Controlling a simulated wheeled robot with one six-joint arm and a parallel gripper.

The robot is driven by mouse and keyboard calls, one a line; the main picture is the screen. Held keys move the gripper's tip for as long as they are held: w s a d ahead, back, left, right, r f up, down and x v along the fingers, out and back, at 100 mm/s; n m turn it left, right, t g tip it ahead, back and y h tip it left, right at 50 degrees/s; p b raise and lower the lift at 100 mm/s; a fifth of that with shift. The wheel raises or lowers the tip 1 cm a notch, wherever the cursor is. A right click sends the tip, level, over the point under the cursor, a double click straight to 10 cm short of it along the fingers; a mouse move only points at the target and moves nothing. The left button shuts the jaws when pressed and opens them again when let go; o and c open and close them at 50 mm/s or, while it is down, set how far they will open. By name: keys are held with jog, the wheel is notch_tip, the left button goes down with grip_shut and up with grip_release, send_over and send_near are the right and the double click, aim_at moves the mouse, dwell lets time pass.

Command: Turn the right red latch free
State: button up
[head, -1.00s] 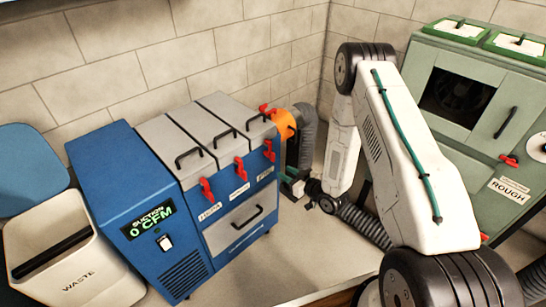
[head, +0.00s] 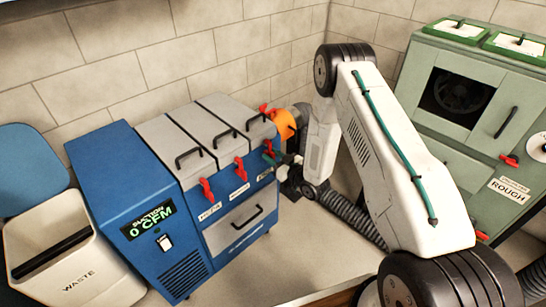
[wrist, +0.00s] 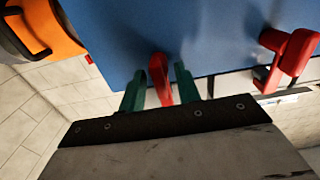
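The right red latch (head: 269,149) is on the blue suction unit's front, at its right end in the head view, partly hidden by my gripper. In the wrist view this latch (wrist: 160,78) stands between my gripper's green fingers. My gripper (wrist: 159,88) is open around it, with narrow gaps beside the latch; contact is hard to tell. In the head view my gripper (head: 273,156) is small and close against the unit's front.
The middle red latch (head: 240,168) and left red latch (head: 206,190) are on the same front; the middle one also shows in the wrist view (wrist: 288,52). An orange duct collar (head: 284,124) is close by on the unit's right side. A green cabinet (head: 455,150) stands right.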

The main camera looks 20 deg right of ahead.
grip_shut()
jog(key=shift+n, duration=0.4)
jog(key=n, duration=0.3)
jog(key=shift+s+a+n, duration=0.1)
jog(key=shift+a+n, duration=0.05)
jog(key=shift+n, duration=0.25)
jog(key=n, duration=0.4)
jog(key=shift+a+f+n, duration=0.1)
jog(key=shift+a+n, duration=0.05)
jog(key=shift+n, duration=0.15)
jog(key=shift+s+a+f+n, duration=0.1)
jog(key=shift+f+n, duration=0.1)
jog(key=shift+n, duration=2)
jog(key=shift+s+f+n, duration=0.1)
jog(key=shift+f+n, duration=0.05)
jog(key=shift+n, duration=2.05)
